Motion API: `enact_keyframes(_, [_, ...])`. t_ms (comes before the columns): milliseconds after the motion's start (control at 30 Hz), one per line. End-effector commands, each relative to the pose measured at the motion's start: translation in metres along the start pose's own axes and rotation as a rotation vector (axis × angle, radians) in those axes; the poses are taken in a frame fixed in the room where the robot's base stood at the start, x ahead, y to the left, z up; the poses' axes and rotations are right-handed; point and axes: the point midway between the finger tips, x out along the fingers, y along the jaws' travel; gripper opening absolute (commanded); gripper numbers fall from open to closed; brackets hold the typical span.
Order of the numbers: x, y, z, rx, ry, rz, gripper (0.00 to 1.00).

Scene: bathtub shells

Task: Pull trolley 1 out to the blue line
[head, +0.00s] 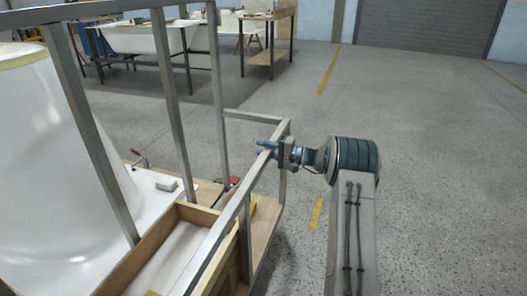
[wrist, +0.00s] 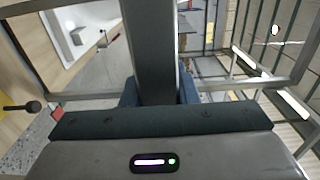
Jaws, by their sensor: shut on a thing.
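A grey metal-framed trolley (head: 236,205) with a wooden deck fills the left of the head view. I see no number on it. My gripper (head: 268,149) reaches in from the right and is shut on the trolley's top rail near its corner. In the wrist view the rail (wrist: 150,40) runs between the two blue fingers of my gripper (wrist: 157,92). No blue line shows in either view.
A white tub shell (head: 35,175) stands at far left, close to the trolley frame. A bench with a white bathtub (head: 140,39) and a wooden table (head: 270,56) stand behind. Yellow floor dashes (head: 328,74) mark the floor. Open concrete floor (head: 440,140) lies right.

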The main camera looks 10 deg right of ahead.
Motion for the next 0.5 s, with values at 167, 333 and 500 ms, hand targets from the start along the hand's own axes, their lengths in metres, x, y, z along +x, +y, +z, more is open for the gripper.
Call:
enact_keyframes(167, [0.0014,-0.0008,0.0012,-0.001,-0.005,-0.003,0.3])
enact_keyframes(333, [-0.0007,-0.0007,0.0002,-0.001,-0.001,-0.003,0.49])
enact_keyframes(500, [-0.0018,-0.0007,-0.0003,0.0,0.0,-0.002,0.49])
